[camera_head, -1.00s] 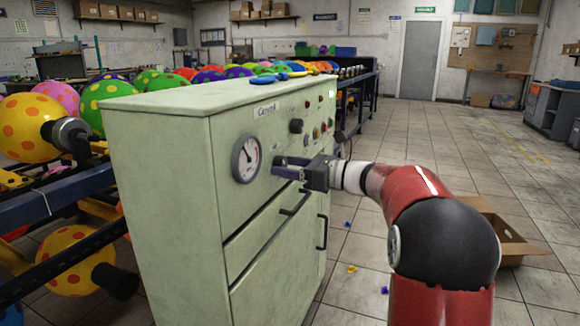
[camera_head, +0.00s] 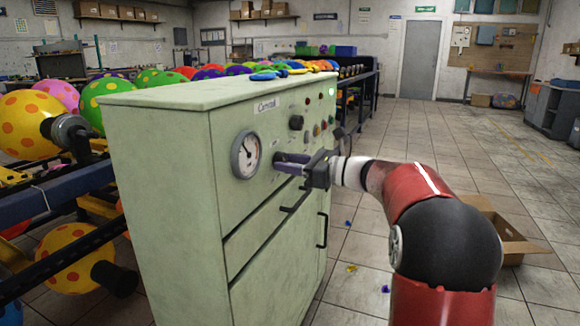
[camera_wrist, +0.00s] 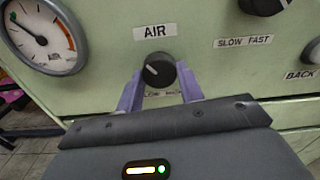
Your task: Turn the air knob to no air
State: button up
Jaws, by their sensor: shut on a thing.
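The round black air knob (camera_wrist: 159,70) sits on the pale green cabinet front under the "AIR" label (camera_wrist: 155,31) in the wrist view. A white mark on it points to the upper left. My gripper (camera_wrist: 161,90) is shut on the knob, with one purple finger at each side of it. In the head view my gripper (camera_head: 281,163) reaches the cabinet front just right of the gauge and hides the knob. Lettering below the knob is partly hidden by the gripper; "LOW" can be made out.
A round pressure gauge (camera_head: 246,154) is left of the knob. A "SLOW FAST" label (camera_wrist: 243,42) and another black knob (camera_wrist: 262,4) are to its right. Cabinet handles (camera_head: 295,197) stick out below my gripper. Balloons on a rack (camera_head: 60,190) stand left; an open cardboard box (camera_head: 515,250) lies on the floor.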

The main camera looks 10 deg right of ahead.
jog(key=shift+d+n+b, duration=0.1)
jog(key=shift+n+b, duration=7.25)
jog(key=shift+n, duration=2.05)
jog(key=o, duration=1)
jog(key=shift+r, duration=0.1)
jog(key=v, duration=0.7)
jog(key=shift+s+d, duration=0.2)
jog(key=shift+d, duration=0.1)
